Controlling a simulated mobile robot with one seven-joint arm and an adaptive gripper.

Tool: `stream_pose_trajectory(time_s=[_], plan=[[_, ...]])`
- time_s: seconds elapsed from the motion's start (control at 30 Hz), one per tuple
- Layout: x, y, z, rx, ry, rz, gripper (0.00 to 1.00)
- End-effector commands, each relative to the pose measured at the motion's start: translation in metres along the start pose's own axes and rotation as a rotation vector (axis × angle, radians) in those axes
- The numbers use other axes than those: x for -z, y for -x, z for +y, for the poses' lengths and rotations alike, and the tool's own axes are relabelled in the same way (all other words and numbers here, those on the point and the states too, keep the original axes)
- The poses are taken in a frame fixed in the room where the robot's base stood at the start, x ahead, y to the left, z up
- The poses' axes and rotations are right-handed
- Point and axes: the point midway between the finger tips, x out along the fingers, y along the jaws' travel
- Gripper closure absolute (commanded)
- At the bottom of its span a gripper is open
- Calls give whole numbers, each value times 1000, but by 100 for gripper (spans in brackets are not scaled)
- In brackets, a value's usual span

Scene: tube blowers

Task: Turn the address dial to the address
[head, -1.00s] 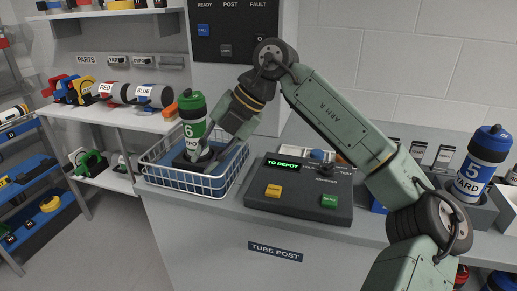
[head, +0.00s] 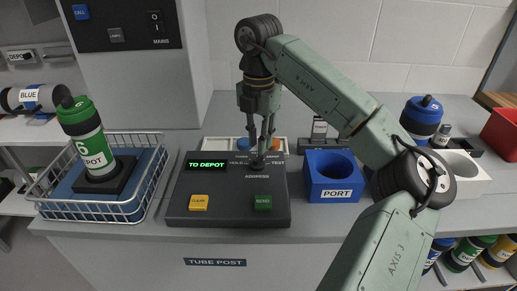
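The dark grey console (head: 228,208) stands on the counter, its green display (head: 207,166) reading "TO DEPOT". The address dial (head: 258,166) is a small dark knob above the "ADDRESS" label, between markings that include "TEST" at its right. My gripper (head: 262,153) points down with its fingertips at the dial and partly hides it. The fingers look narrowly spaced, but whether they touch the dial is too small to tell.
A yellow CLEAR button (head: 199,203) and green SEND button (head: 263,203) sit at the console's front. A green-capped carrier (head: 88,140) stands in the wire basket (head: 137,190) at left. A blue PORT block (head: 331,172) stands close at right.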

Motion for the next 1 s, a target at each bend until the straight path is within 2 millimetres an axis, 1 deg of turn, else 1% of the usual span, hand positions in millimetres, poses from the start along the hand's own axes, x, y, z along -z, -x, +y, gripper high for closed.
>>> stream_pose_trajectory(time_s=[0.13, 0.3, 0.43, 0.63, 0.9, 1.0], plan=[[0, -23, 0, 0, 0, 2, 81], [0, -39, 0, 0, 0, 0, 81], [0, -43, 0, 0, 0, -1, 81], [0, -43, 0, 0, 0, -1, 81], [0, -43, 0, -1, 1, -1, 99], [0, -42, 0, 0, 1, -1, 100]])
